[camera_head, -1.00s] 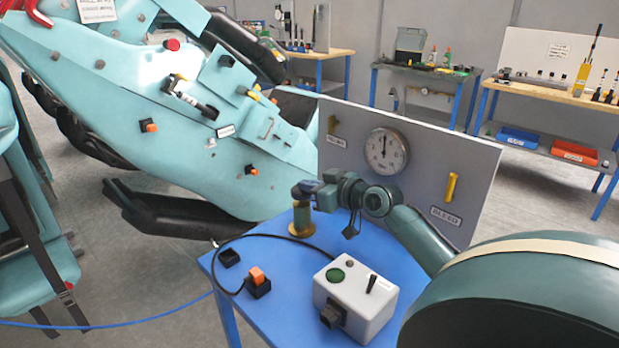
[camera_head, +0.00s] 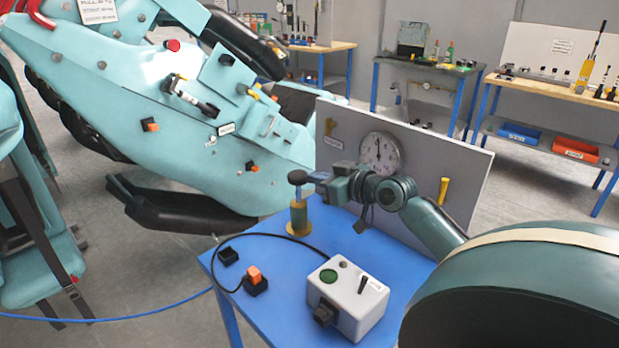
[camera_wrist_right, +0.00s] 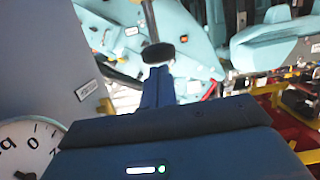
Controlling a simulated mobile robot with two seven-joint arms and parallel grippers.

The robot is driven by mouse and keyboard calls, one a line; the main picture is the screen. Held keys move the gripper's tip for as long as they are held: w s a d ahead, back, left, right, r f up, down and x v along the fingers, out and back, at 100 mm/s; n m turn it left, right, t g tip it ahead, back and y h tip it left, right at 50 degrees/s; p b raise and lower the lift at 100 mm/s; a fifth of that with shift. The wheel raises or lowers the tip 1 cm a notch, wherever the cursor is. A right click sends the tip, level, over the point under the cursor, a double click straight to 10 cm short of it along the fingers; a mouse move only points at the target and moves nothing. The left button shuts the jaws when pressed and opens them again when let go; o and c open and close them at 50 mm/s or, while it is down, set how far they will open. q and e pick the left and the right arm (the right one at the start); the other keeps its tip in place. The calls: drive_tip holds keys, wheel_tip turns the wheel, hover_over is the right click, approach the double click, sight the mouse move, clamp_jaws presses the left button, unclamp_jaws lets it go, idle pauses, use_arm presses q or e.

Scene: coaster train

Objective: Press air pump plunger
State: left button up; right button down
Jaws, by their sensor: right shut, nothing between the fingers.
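The air pump is a brass-coloured cylinder (camera_head: 299,214) standing on the blue table, with a dark round plunger knob (camera_head: 297,177) raised on a thin rod above it. My right gripper (camera_head: 314,177) points left, level with the knob and just right of it, shut and empty. In the right wrist view the shut fingers (camera_wrist_right: 158,86) point at the dark knob (camera_wrist_right: 158,53), which shows just beyond their tips. I cannot tell whether they touch it. My left gripper is not in view.
A grey panel with a round gauge (camera_head: 380,153) and a yellow handle (camera_head: 444,190) stands behind my right arm. A white control box (camera_head: 345,305) and an orange switch (camera_head: 254,276) are on the blue table (camera_head: 400,255). A teal coaster car (camera_head: 170,130) fills the left.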

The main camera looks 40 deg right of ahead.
drive_tip(key=v, duration=0.6)
drive_tip(key=shift+r+b, duration=0.25)
drive_tip(key=shift+b, duration=0.15)
idle(0.7)
drive_tip(key=shift+s, duration=0.1)
idle(1.4)
